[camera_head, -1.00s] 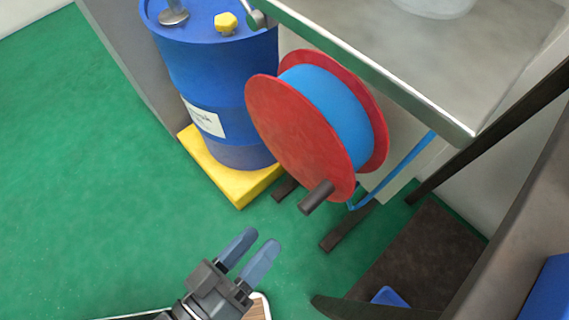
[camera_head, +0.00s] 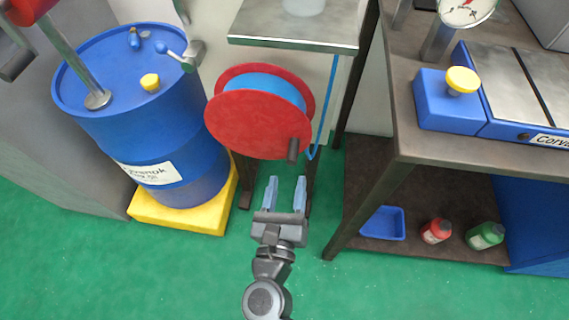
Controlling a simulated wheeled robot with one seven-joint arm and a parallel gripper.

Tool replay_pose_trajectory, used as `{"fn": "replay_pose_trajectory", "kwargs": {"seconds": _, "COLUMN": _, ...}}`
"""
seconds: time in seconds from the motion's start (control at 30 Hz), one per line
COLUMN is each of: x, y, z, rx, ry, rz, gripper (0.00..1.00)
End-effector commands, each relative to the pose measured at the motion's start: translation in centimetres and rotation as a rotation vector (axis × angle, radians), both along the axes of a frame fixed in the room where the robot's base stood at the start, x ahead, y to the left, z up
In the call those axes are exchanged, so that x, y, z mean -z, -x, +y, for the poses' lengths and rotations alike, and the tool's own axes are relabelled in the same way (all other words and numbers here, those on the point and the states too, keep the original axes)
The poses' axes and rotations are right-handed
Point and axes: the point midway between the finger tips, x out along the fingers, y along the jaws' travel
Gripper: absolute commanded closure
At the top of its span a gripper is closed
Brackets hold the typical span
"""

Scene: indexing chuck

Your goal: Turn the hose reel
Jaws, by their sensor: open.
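The hose reel (camera_head: 250,127) has two red discs with blue hose wound between them. It stands on dark legs below a metal shelf. A dark crank handle (camera_head: 293,150) sticks out from the lower right of its front disc. The hose's free end (camera_head: 322,120) hangs at the right of the reel. My gripper (camera_head: 286,180) is open and empty, its two blue-grey fingers pointing up in the picture toward the reel. Its fingertips appear just below the handle, with no visible contact. The reel's lower stand is partly hidden behind my gripper.
A blue drum (camera_head: 145,110) on a yellow pallet (camera_head: 180,215) stands left of the reel. The metal shelf (camera_head: 293,38) overhangs it. A workbench (camera_head: 420,150) stands at the right, with a blue tray (camera_head: 384,223) and bottles on its lower shelf. Green floor is clear in front.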

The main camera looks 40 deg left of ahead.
Motion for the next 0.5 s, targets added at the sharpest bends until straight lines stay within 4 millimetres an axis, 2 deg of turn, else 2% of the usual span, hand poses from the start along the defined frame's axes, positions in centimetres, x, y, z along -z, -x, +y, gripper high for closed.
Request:
{"fn": "replay_pose_trajectory", "kwargs": {"seconds": 0.3, "x": 0.0, "y": -4.0, "z": 2.5, "rx": 0.0, "ry": -0.003, "rz": 0.003, "gripper": 0.49}}
{"fn": "replay_pose_trajectory", "kwargs": {"seconds": 0.5, "x": 0.1, "y": -5.7, "z": 3.4, "rx": 0.001, "ry": -0.003, "rz": 0.004, "gripper": 0.49}}
